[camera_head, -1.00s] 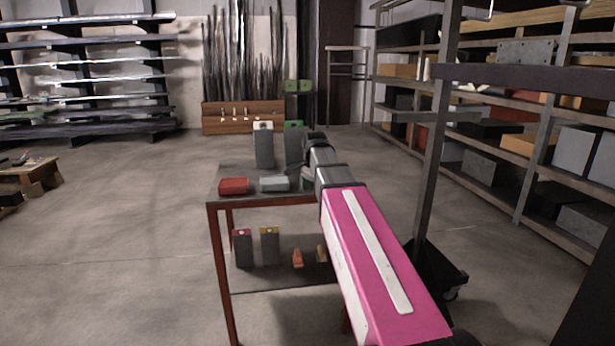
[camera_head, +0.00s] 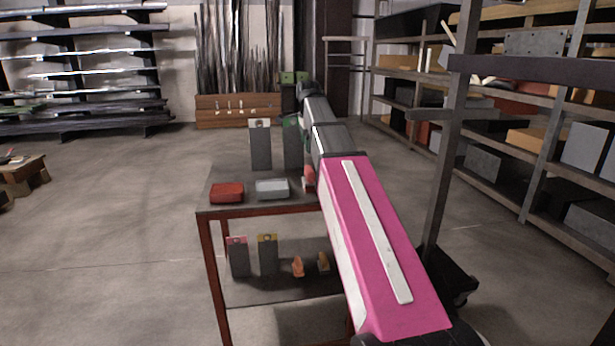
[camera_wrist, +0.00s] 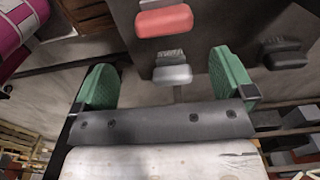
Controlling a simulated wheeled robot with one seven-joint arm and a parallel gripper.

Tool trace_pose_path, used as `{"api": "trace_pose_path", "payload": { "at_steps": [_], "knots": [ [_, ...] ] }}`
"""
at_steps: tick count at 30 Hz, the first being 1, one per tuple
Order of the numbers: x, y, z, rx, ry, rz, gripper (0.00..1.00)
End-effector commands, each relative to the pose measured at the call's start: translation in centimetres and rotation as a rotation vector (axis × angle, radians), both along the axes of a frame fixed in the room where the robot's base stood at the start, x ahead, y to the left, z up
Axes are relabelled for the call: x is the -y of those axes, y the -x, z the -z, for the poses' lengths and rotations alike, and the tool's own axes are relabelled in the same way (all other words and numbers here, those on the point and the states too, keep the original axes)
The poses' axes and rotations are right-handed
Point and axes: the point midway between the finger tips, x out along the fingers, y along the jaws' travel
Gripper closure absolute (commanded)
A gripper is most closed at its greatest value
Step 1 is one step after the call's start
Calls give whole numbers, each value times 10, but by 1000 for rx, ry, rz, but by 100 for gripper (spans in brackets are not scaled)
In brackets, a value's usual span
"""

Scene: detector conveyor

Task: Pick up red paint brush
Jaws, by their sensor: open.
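A small orange-red piece (camera_head: 298,266), possibly the red paint brush, is on the lower shelf of the table (camera_head: 262,208) in the head view. An orange-yellow piece (camera_head: 323,261) is beside it. A red block (camera_head: 227,193) lies on the tabletop, left of a grey block (camera_head: 272,188). In the wrist view, a rounded red object (camera_wrist: 163,22) and a grey object (camera_wrist: 172,75) show beyond my gripper (camera_wrist: 165,80). I cannot tell whether either is a brush. My gripper's green fingers are wide apart, with nothing held.
Two tall grey boxes (camera_head: 260,148) stand at the table's back. Two more boxes (camera_head: 238,258) stand on its lower shelf. A red-and-white thing (camera_head: 309,178) is partly hidden by my arm. A metal post (camera_head: 450,170) and loaded shelving (camera_head: 545,110) are at the right. Open floor (camera_head: 120,220) lies left.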

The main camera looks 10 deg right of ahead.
Motion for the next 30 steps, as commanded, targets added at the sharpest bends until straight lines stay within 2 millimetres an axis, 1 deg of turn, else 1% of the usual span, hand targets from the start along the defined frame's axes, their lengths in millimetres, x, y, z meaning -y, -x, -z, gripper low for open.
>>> {"api": "trace_pose_path", "payload": {
  "at_steps": [2, 5, 12, 15, 20, 23, 30],
  "knots": [
    [0, 0, 0, -1, 0, 5, 0],
    [0, 1, 8, -2, 0, 5, 0],
    [1, 1, 41, -2, 0, 4, 0],
    [1, 1, 51, -1, 0, 4, 0],
    [2, 0, 58, -1, 0, 4, 0],
    [3, -1, 67, -1, 0, 4, 0],
    [7, -2, 98, -1, 0, 4, 0]
  ]
}}
